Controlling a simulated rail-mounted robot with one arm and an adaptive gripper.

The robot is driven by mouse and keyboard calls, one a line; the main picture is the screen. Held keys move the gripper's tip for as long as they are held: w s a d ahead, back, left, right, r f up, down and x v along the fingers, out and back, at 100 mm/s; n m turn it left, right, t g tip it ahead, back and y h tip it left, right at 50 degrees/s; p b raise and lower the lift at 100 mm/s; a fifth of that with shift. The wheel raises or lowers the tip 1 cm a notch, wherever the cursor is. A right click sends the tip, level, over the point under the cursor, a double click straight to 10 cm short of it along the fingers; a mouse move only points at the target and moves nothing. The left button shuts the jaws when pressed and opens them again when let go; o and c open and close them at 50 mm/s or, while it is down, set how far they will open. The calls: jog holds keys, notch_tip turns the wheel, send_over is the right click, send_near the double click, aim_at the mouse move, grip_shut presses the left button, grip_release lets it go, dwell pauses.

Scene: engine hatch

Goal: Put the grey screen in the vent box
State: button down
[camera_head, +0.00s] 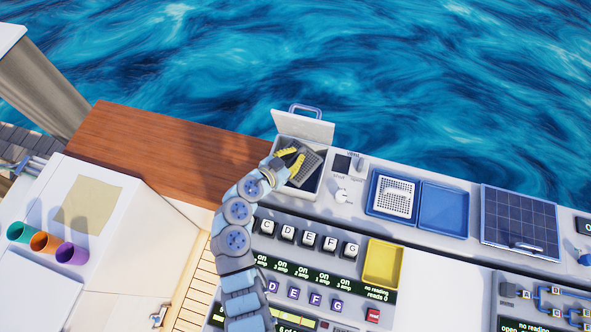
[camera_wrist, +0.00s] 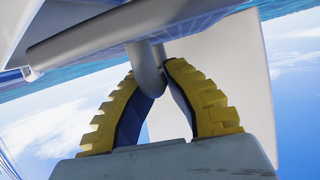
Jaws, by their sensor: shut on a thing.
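The grey screen (camera_head: 309,166) is a dark grey perforated panel, held tilted over the vent box (camera_head: 311,193), which stands with its pale lid (camera_head: 303,127) raised at the back. My gripper (camera_head: 290,161) is at the screen's left side with its yellow fingers closed on it. In the wrist view, my gripper (camera_wrist: 155,75) is shut around a grey stem under a flat grey plate (camera_wrist: 130,30), which appears to be the screen. The screen and my gripper hide much of the box opening, so I cannot tell whether the screen touches the box.
A white perforated screen (camera_head: 394,197) lies in a blue tray (camera_head: 372,209), beside an empty blue tray (camera_head: 444,210). A small knob (camera_head: 341,196) stands right of the box. Lettered switches (camera_head: 308,239) and a yellow tray (camera_head: 382,264) are in front. Wooden decking (camera_head: 150,140) is clear at left.

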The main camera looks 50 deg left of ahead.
jog(key=shift+f, duration=1.55)
jog(key=shift+d+f+b, duration=0.1)
jog(key=shift+f+b, duration=0.55)
jog(key=shift+b, duration=0.45)
jog(key=c, duration=1.2)
grip_release()
jog(key=shift+c, duration=0.2)
jog(key=shift+r, duration=0.2)
jog(key=shift+r+p, duration=0.55)
jog(key=shift+p, duration=0.65)
jog(key=shift+s, duration=0.4)
jog(key=b+v, duration=0.2)
jog(key=v, duration=0.7)
jog(key=shift+b, duration=0.4)
jog(key=shift+v, duration=1.05)
